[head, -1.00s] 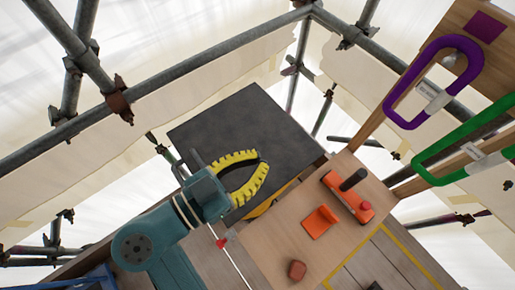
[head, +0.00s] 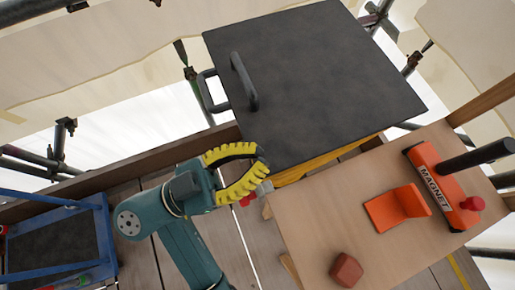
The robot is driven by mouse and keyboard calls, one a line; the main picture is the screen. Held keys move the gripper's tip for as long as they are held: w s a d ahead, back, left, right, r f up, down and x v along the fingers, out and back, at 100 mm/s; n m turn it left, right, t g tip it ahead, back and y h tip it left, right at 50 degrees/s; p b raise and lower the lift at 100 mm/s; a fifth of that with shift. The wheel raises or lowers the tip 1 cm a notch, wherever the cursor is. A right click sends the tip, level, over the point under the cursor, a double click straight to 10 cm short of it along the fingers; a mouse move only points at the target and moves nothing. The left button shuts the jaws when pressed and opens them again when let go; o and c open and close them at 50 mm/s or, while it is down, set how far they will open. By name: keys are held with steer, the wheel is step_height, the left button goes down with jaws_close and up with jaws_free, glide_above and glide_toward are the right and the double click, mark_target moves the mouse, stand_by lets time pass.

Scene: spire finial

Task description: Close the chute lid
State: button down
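The chute lid (head: 320,75) is a large dark grey square panel in the upper middle of the head view, with a dark bar handle (head: 248,82) near its left edge. A yellow part of the chute (head: 325,160) shows below the lid's near edge. How far the lid stands open is hard to tell from this angle. My gripper (head: 262,160), with yellow ribbed fingers, is just below the lid's lower left corner, apart from the handle. The fingertips lie close together, and whether they touch is unclear. I see nothing held.
A wooden bench (head: 300,215) at lower right holds an orange magnet tool (head: 440,188), an orange bracket (head: 396,208) and a reddish block (head: 346,270). A blue-framed cart (head: 60,240) stands at lower left. Scaffold poles and pale sheeting surround the plank deck.

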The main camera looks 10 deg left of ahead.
steer(key=shift+a+f+b, duration=0.2)
steer(key=shift+f+b, duration=0.4)
steer(key=shift+f, duration=0.55)
steer(key=shift+r, duration=0.1)
step_height(320, 180, up, 4)
steer(key=p, duration=0.2)
steer(key=s+a+f+p, duration=0.1)
steer(key=s+a+f, duration=0.2)
steer(key=a+f, duration=0.3)
steer(key=shift+s+a+f, duration=0.2)
steer(key=shift+s+a, duration=0.2)
steer(key=shift+a, duration=0.05)
